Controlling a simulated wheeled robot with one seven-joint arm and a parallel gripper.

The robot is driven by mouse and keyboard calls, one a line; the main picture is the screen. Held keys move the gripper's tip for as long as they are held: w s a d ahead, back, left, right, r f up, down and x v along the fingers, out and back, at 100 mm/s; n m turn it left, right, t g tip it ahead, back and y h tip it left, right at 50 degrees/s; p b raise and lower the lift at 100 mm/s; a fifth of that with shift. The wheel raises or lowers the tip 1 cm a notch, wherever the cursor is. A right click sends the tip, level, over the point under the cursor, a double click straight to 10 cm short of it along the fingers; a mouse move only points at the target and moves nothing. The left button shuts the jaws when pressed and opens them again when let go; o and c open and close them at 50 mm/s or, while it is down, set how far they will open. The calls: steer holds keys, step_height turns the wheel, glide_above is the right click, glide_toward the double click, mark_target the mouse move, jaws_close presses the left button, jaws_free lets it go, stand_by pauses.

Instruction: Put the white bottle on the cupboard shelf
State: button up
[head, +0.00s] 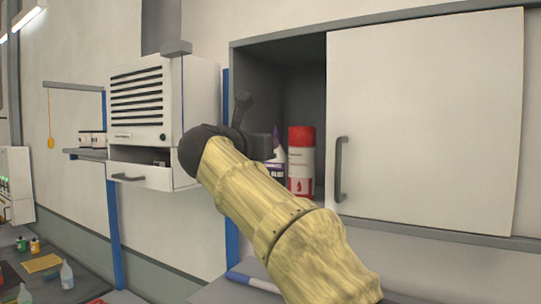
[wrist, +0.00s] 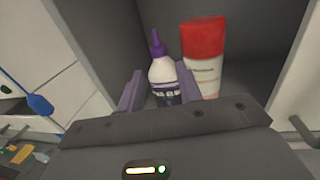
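The white bottle (wrist: 162,76) has a purple nozzle cap and a dark label. It stands upright in the open left part of the cupboard (head: 421,125), and in the head view (head: 277,168) it is partly hidden behind my gripper. My gripper (wrist: 159,80) is at the cupboard opening. Its two fingers stand wide apart on either side of the bottle, with a visible gap at least on the left. The bottle's base is hidden by the gripper body, so its contact with the shelf cannot be seen.
A white container with a red cap (head: 301,160) stands just right of the bottle. A closed door panel with a grey handle (head: 341,169) covers the cupboard's right side. A vented cabinet with an open drawer (head: 141,176) hangs to the left. Small bottles (head: 66,274) stand on the lower-left bench.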

steer(key=v, duration=0.3)
steer(key=shift+b, duration=0.4)
stand_by(1.2)
